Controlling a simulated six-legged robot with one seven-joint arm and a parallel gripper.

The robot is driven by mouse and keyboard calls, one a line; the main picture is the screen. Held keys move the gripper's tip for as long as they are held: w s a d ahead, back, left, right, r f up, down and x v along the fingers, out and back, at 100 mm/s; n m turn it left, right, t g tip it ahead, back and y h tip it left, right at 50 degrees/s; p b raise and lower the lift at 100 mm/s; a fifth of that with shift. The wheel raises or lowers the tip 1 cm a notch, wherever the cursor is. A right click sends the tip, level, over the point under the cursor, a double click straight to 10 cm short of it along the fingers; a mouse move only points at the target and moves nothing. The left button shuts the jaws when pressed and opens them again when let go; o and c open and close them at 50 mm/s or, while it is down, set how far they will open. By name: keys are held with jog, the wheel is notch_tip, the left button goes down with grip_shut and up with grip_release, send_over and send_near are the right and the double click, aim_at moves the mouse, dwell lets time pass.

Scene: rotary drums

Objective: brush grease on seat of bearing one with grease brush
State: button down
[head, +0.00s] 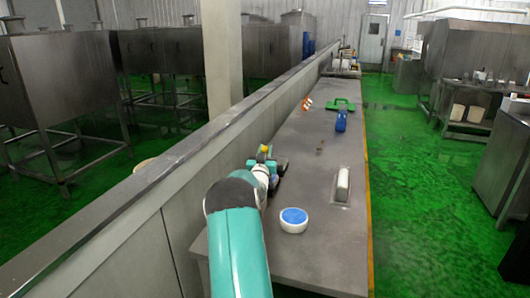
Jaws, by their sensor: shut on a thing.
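My gripper (272,166) is at the end of my teal and white arm, low over the left side of the grey bench, beside the low wall. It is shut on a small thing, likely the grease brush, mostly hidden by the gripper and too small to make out. A yellow spot shows at the gripper's top; I cannot tell what it belongs to. A white round tub with a blue top (293,219) stands on the bench, right of my arm. A white rounded piece on a flat grey plate (343,185) lies near the right edge. I cannot tell which thing is bearing one.
Farther along the bench (315,255) are small brown bits (320,150), a blue bottle (341,121), a green item (341,104) and an orange and white item (306,104). A long wall (180,150) borders the bench's left. Green floor lies to the right.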

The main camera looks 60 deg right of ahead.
jog(key=shift+w+d, duration=0.15)
jog(key=shift+d, duration=0.95)
jog(key=shift+w+d, duration=0.15)
jog(key=shift+d, duration=0.9)
jog(key=shift+a, duration=0.1)
jog(key=shift+s+a+f, duration=0.15)
jog(key=shift+s+a, duration=0.05)
jog(key=shift+a, duration=1)
jog(key=shift+s+a+f, duration=0.1)
jog(key=shift+s+a, duration=0.05)
jog(key=shift+a, duration=1.05)
jog(key=shift+w+d+r, duration=0.1)
jog(key=shift+w+d, duration=0.3)
jog(key=shift+d, duration=0.4)
jog(key=shift+w+d+r, duration=0.1)
jog(key=shift+w+d, duration=0.25)
jog(key=shift+d, duration=0.4)
jog(key=shift+w+d+r, duration=0.1)
jog(key=shift+w+d, duration=0.3)
jog(key=shift+d, duration=0.4)
jog(key=shift+f, duration=0.1)
jog(key=shift+a, duration=0.1)
